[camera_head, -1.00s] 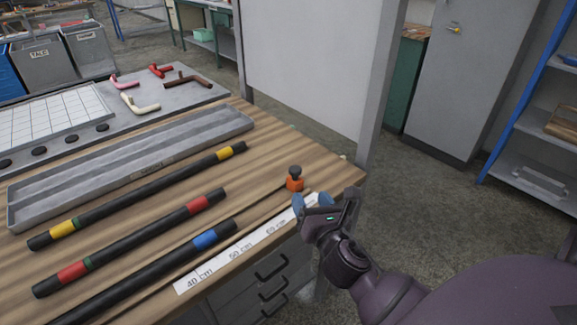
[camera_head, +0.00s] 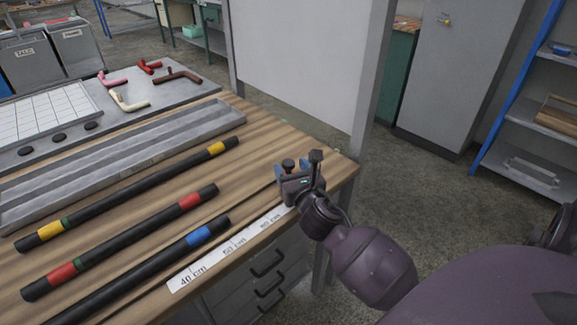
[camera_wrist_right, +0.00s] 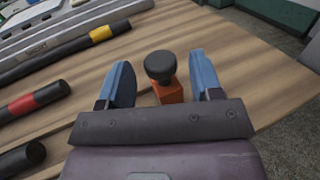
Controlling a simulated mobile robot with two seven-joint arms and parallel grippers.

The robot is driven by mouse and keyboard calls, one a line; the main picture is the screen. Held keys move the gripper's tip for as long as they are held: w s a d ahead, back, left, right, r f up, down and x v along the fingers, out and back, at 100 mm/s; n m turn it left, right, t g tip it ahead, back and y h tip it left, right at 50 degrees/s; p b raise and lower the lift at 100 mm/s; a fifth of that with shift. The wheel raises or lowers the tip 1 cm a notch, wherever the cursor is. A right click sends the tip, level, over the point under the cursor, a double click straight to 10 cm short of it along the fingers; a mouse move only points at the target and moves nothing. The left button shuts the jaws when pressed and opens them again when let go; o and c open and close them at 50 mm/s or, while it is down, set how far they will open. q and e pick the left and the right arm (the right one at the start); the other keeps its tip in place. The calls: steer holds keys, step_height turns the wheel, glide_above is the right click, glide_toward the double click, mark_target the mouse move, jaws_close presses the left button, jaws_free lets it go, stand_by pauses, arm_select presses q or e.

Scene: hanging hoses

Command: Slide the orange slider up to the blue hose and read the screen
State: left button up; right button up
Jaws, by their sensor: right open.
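The orange slider (camera_wrist_right: 168,90) with its black knob (camera_wrist_right: 160,66) stands on the wooden table near the right end of the ruler. In the right wrist view it sits between the two blue fingers of my right gripper (camera_wrist_right: 162,82), which is open. The hose with the blue band (camera_head: 199,235) lies left of the slider, a clear gap away. The ruler (camera_head: 228,250) runs along the front edge. No screen can be made out. My left gripper is not in view.
Two more black hoses, one with red bands (camera_head: 120,242) and one with yellow bands (camera_head: 130,192), lie behind. A grey tray (camera_head: 120,150) and a board with bent handles (camera_head: 180,92) are farther back. A grey panel (camera_head: 300,65) stands behind the table.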

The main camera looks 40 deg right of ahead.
steer(key=shift+w+d, duration=0.25)
steer(key=shift+w, duration=0.45)
jaws_close()
steer(key=shift+a, duration=0.15)
